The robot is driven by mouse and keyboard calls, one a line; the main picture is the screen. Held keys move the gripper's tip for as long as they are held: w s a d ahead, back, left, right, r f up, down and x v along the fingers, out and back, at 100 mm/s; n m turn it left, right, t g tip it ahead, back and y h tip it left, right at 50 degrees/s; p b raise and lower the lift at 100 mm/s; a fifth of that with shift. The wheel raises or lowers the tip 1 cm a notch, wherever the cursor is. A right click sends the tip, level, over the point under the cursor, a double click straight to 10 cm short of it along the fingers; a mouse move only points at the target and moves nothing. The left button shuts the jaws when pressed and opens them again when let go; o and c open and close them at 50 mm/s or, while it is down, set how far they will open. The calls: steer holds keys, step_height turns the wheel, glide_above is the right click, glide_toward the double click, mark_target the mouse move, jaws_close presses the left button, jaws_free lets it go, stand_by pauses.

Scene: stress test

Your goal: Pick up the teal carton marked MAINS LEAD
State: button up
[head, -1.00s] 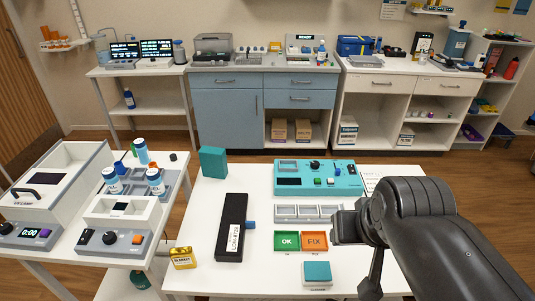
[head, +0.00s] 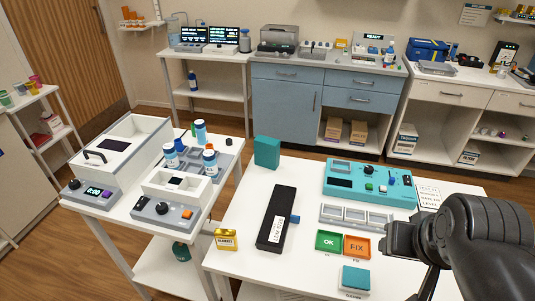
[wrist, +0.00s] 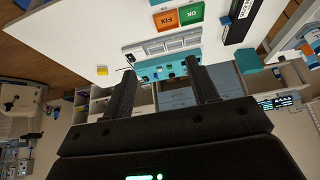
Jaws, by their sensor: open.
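A plain teal carton (head: 267,152) stands upright at the back left corner of the white table; no lettering can be read on its visible faces. It also shows in the wrist view (wrist: 249,61), at the right beyond the fingers. My gripper (head: 392,240) is over the right part of the table, well to the right of and nearer than the carton. In the wrist view my gripper (wrist: 160,67) has its two fingers wide apart with nothing between them.
A black box file (head: 276,218) lies in front of the carton. A teal instrument panel (head: 345,190), a grey tray, green OK and orange FIX bins (head: 329,241) and a small teal-topped block (head: 356,279) fill the right. A yellow tin (head: 226,239) sits at the left edge.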

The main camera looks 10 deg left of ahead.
steer(key=shift+o, duration=0.6)
steer(key=o, duration=0.9)
